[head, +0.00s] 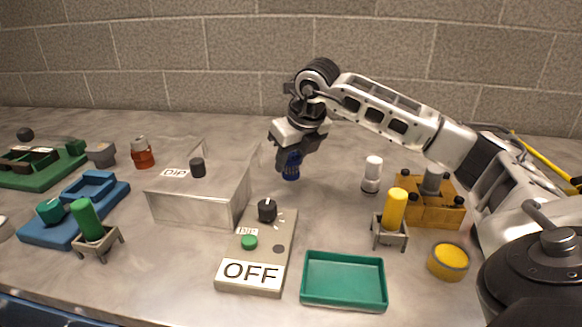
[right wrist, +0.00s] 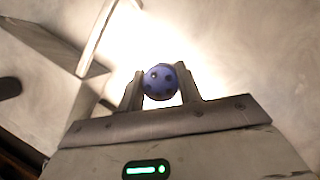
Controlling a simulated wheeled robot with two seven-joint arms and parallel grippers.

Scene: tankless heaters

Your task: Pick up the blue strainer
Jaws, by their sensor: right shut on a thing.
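The blue strainer (head: 291,166) is in the head view, held below my right gripper (head: 290,154) above the table, just right of the grey metal box. In the right wrist view the strainer (right wrist: 160,82) shows as a blue rounded end with dark holes, between the two fingers of my right gripper (right wrist: 160,90). The right gripper is shut on it. In the head view the strainer appears clear of the tabletop, though its exact height is hard to tell. My left gripper is not in view.
The grey box (head: 196,205) labelled DIP stands left of the strainer. A control panel marked OFF (head: 250,273) and an empty green tray (head: 343,280) lie in front. A white-capped bottle (head: 372,174), yellow cylinder (head: 395,209) and orange block (head: 430,205) stand right.

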